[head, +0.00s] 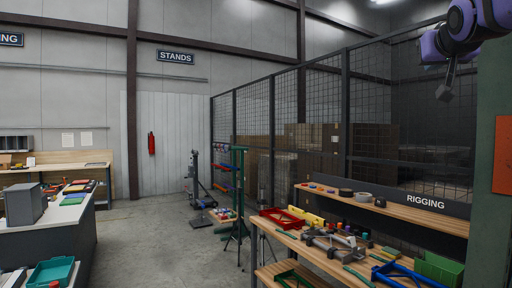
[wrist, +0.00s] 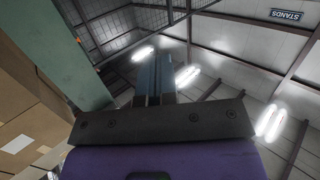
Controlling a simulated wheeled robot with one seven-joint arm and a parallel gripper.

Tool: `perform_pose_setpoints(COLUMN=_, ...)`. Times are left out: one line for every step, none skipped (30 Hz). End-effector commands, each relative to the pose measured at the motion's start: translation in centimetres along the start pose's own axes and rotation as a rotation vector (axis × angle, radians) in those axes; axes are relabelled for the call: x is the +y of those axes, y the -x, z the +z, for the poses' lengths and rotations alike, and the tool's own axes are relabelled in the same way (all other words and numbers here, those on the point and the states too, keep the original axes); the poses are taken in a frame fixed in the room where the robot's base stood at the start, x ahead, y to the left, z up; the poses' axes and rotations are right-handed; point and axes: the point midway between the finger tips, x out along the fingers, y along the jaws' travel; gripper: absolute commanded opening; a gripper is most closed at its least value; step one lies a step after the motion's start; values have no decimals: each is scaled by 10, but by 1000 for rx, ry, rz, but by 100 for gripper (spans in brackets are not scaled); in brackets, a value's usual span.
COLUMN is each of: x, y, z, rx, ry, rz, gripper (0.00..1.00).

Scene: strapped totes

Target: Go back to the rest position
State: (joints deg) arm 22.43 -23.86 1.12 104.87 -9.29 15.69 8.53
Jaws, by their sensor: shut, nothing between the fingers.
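My gripper (head: 446,93) hangs at the upper right of the head view, below the purple and dark links of my arm. It is high above the rigging bench and well apart from it. In the wrist view my gripper (wrist: 154,60) has its two fingers together, with nothing seen between them. Behind the fingers are the roof and its lights. No strap or tote is in the gripper.
The rigging bench (head: 315,258) holds trays and tools at lower right. A green column (head: 495,170) stands at the right edge, also close by in the wrist view (wrist: 72,55). A mesh fence (head: 300,100) runs behind. Bare floor (head: 150,235) lies left of centre.

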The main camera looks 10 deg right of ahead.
Motion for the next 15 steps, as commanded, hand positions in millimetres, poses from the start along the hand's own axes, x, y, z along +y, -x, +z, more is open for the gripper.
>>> perform_pose_setpoints(x=-13, y=10, z=29, rx=-71, ry=5, rz=-30, gripper=0)
perform_pose_setpoints(x=-19, y=16, z=47, rx=-117, ry=8, rz=-45, gripper=0)
perform_pose_setpoints(x=-27, y=24, z=71, rx=-177, ry=14, rz=-66, gripper=0)
perform_pose_setpoints(x=-33, y=31, z=89, rx=-221, ry=21, rz=-82, gripper=0)
perform_pose_setpoints(x=-38, y=38, z=106, rx=-265, ry=28, rz=-98, gripper=0)
perform_pose_setpoints(x=-45, y=48, z=129, rx=-322, ry=36, rz=-119, gripper=0)
perform_pose_setpoints(x=-49, y=56, z=147, rx=-366, ry=43, rz=-134, gripper=0)
perform_pose_setpoints(x=-54, y=64, z=164, rx=-409, ry=53, rz=-151, gripper=0)
perform_pose_setpoints(x=-59, y=76, z=187, rx=-466, ry=66, rz=-172, gripper=0)
perform_pose_setpoints(x=-62, y=85, z=204, rx=-508, ry=75, rz=-188, gripper=0)
perform_pose_setpoints(x=-66, y=94, z=222, rx=-551, ry=86, rz=-205, gripper=0)
perform_pose_setpoints(x=-69, y=107, z=244, rx=-607, ry=102, rz=-226, gripper=0)
perform_pose_setpoints(x=-71, y=117, z=260, rx=-648, ry=114, rz=-242, gripper=0)
perform_pose_setpoints(x=-73, y=126, z=276, rx=-688, ry=126, rz=-258, gripper=0)
perform_pose_setpoints(x=-75, y=139, z=296, rx=-738, ry=141, rz=-277, gripper=0)
